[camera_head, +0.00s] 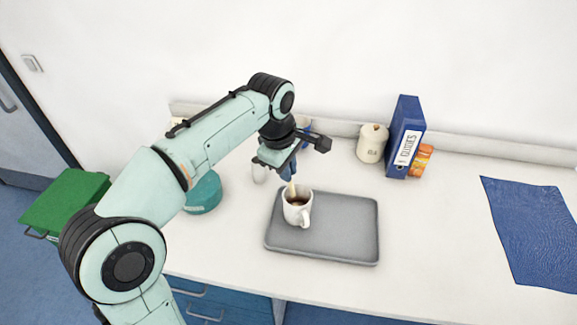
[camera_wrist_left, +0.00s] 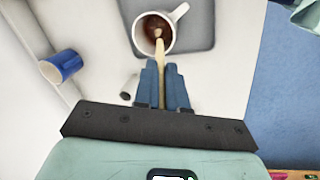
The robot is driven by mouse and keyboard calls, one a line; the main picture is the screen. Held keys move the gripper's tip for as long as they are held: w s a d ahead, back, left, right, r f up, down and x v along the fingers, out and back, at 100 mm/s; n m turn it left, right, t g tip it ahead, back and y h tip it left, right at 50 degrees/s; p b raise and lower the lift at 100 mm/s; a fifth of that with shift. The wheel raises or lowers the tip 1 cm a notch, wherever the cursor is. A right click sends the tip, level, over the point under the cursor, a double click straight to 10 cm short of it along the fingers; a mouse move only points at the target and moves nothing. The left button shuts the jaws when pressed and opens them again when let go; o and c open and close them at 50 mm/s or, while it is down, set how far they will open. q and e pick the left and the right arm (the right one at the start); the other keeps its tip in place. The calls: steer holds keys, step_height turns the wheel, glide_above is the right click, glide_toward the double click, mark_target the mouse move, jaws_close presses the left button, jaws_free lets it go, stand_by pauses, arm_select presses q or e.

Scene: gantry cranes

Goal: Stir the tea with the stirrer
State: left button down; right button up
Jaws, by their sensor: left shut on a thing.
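A white mug (camera_head: 298,213) with brown tea stands on the left part of a grey tray (camera_head: 345,240). My left gripper (camera_head: 289,170) is above the mug and shut on a pale wooden stirrer (camera_head: 292,190). In the left wrist view, the stirrer (camera_wrist_left: 161,70) runs from between the blue fingers of the gripper (camera_wrist_left: 163,80) into the mug (camera_wrist_left: 168,45), with its tip at the tea (camera_wrist_left: 152,24). The mug's handle points toward the front in the head view. My right gripper is not in view.
A white canister (camera_head: 372,144), a blue binder (camera_head: 405,135) and an orange packet (camera_head: 421,162) stand at the back. A blue cup (camera_wrist_left: 67,63) is beside the tray. A teal round thing (camera_head: 203,193) sits left, partly behind my arm. A blue cloth (camera_head: 532,230) lies right.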

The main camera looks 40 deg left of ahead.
mark_target(293, 195)
arm_select(q)
steer(key=shift+b+x, duration=2.05)
steer(key=shift+x, duration=2.6)
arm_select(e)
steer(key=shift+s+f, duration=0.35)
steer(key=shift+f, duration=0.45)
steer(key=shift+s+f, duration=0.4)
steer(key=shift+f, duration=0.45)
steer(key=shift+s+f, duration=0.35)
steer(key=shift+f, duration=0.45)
